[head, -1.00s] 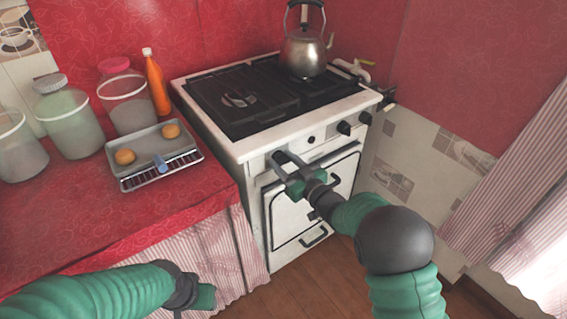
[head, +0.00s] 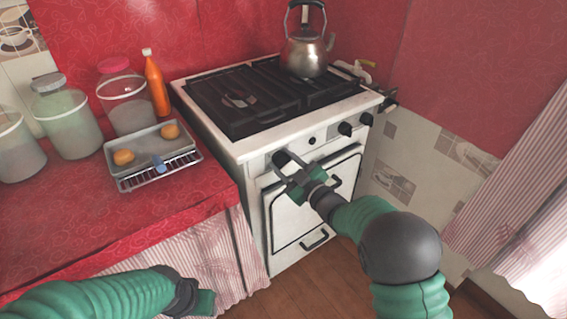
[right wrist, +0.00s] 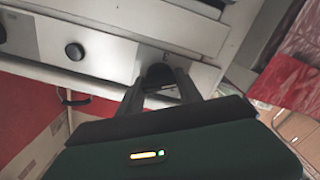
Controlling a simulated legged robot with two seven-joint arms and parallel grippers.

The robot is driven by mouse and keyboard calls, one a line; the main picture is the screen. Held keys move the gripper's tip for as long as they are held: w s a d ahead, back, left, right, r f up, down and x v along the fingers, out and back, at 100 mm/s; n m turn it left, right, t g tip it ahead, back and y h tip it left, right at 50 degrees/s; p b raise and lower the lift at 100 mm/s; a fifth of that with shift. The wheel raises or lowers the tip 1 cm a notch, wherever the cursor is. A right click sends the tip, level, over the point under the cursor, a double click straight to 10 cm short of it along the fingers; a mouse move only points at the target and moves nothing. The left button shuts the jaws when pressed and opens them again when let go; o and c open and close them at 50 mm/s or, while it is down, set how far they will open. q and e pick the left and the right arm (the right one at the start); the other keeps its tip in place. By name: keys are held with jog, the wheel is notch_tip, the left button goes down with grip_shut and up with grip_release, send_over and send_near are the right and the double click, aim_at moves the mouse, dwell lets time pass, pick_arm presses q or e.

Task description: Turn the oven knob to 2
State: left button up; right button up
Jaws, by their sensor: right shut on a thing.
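The white stove (head: 262,148) has a front panel with dark knobs above the oven door (head: 310,205). The leftmost knob (head: 281,158) is at my right gripper (head: 287,166). In the right wrist view this dark, round knob (right wrist: 157,74) lies between the fingertips of the right gripper (right wrist: 161,84), which is shut on it. The fingers partly hide the knob, and no number or pointer mark on it is readable. My left gripper (head: 195,298) hangs low at the bottom left, in front of the curtain, apart from the stove; its jaw opening is not clear.
A metal kettle (head: 306,55) stands at the back of the hob. On the red counter (head: 85,220) left of the stove are a tray (head: 142,142) with two round buns, several jars and an orange bottle (head: 156,84). Other knobs (head: 345,128) sit further right on the panel.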

jog(key=shift+f, duration=0.2)
jog(key=o, duration=1.4)
jog(key=shift+r, duration=0.15)
jog(key=p+v, duration=0.3)
jog(key=v, duration=1.4)
jog(key=shift+w, duration=0.1)
